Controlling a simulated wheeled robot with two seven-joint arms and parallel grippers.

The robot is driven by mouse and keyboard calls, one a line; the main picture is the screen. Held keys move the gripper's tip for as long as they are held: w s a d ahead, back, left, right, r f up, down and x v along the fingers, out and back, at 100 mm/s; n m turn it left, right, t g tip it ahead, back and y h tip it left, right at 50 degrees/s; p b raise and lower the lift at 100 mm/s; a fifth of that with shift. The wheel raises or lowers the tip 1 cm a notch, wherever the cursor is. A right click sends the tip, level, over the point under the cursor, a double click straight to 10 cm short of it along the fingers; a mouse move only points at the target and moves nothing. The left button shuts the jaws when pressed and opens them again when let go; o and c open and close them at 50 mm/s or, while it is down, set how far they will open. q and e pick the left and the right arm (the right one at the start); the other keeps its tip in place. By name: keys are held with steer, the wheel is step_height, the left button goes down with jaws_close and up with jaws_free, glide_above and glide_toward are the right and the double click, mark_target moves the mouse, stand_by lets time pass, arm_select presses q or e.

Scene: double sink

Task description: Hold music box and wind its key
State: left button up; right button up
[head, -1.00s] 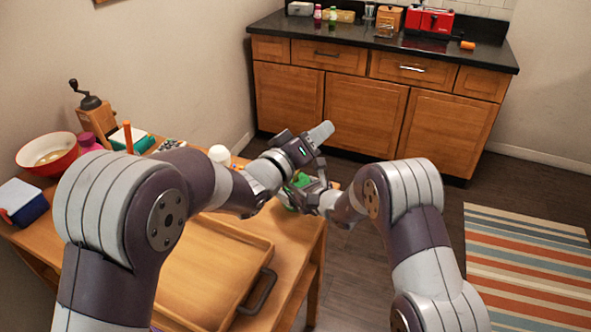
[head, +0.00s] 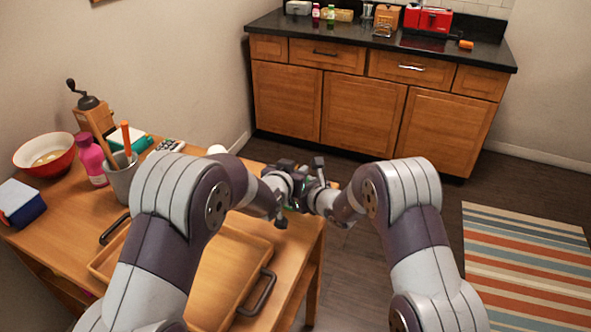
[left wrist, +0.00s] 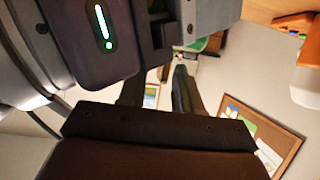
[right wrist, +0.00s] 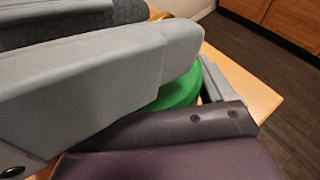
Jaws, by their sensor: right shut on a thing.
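The music box appears as a green rounded body (right wrist: 183,90) in the right wrist view, partly covered by grey finger parts. My right gripper (head: 308,192) is shut on it beyond the table's right edge area. In the head view the grippers hide nearly all of the box. My left gripper (head: 300,172) is right beside the right one at the box. In the left wrist view its two fingers (left wrist: 158,92) stand apart with a gap between them. The key cannot be made out, and contact between the left fingers and the box cannot be told.
A wooden tray (head: 248,240) with dark handles lies on the wooden table (head: 290,262). A grey cup (head: 122,180), pink bottle (head: 90,158), red bowl (head: 66,158), blue box (head: 20,207) and grinder (head: 92,115) stand at the left. Floor beyond the right table edge is open.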

arm_select(q)
steer(key=shift+w+d+f, duration=0.15)
steer(key=shift+w+f, duration=0.05)
steer(key=shift+w, duration=0.25)
jaws_close()
